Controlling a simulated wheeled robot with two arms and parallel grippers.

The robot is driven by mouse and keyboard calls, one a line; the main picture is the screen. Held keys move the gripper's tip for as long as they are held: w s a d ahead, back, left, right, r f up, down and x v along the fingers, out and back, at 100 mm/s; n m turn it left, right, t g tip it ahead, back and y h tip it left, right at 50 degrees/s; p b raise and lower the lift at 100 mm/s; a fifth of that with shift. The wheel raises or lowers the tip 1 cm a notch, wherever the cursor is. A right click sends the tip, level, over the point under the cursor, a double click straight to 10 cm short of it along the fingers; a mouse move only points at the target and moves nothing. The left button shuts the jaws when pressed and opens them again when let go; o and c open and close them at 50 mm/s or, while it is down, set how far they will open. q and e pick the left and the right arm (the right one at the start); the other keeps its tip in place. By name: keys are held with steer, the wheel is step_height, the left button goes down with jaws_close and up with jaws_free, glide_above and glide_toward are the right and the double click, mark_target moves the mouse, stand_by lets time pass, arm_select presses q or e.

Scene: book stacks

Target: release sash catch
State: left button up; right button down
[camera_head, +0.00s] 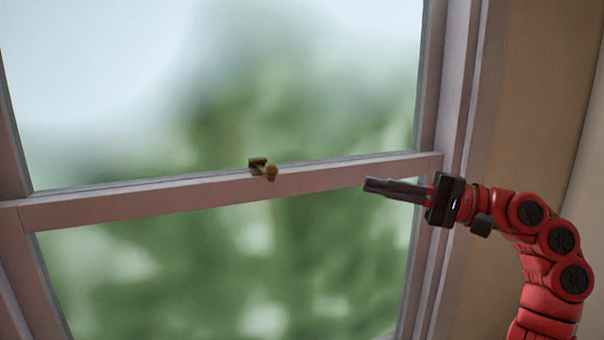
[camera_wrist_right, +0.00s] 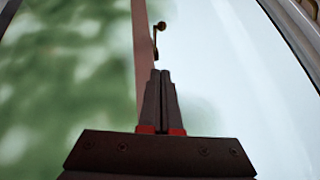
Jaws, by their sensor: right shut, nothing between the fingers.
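The brass sash catch (camera_head: 262,169) sits on the meeting rail (camera_head: 130,203) of the window, near its middle. Its small knob end points toward the right and front. My right gripper (camera_head: 368,185) is shut and empty, to the right of the catch and apart from it, with its fingers pointing left. In the right wrist view the catch (camera_wrist_right: 157,33) shows beyond the closed fingertips (camera_wrist_right: 161,73), at the edge of the rail (camera_wrist_right: 142,45). My left gripper is in neither view.
Glass panes (camera_head: 300,70) lie above and below the rail. The right window frame (camera_head: 462,90) and the wall (camera_head: 545,100) stand close to my right arm. The space between the gripper and the catch is clear.

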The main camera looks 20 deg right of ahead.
steer(key=p+x, duration=0.2)
steer(key=x, duration=0.1)
steer(key=p+x, duration=0.2)
steer(key=x, duration=0.1)
steer(key=p+x, duration=0.2)
steer(key=x, duration=0.1)
steer(key=shift+w+a+r, duration=0.2)
steer(key=shift+a+r, duration=0.05)
steer(key=shift+r, duration=0.1)
steer(key=a+p, duration=0.2)
steer(key=a, duration=0.1)
steer(key=shift+s+r, duration=0.15)
steer(key=shift+r, duration=0.05)
steer(key=shift+s+a+f+p, duration=0.15)
steer(key=shift+a+p, duration=0.2)
steer(key=shift+a, duration=0.25)
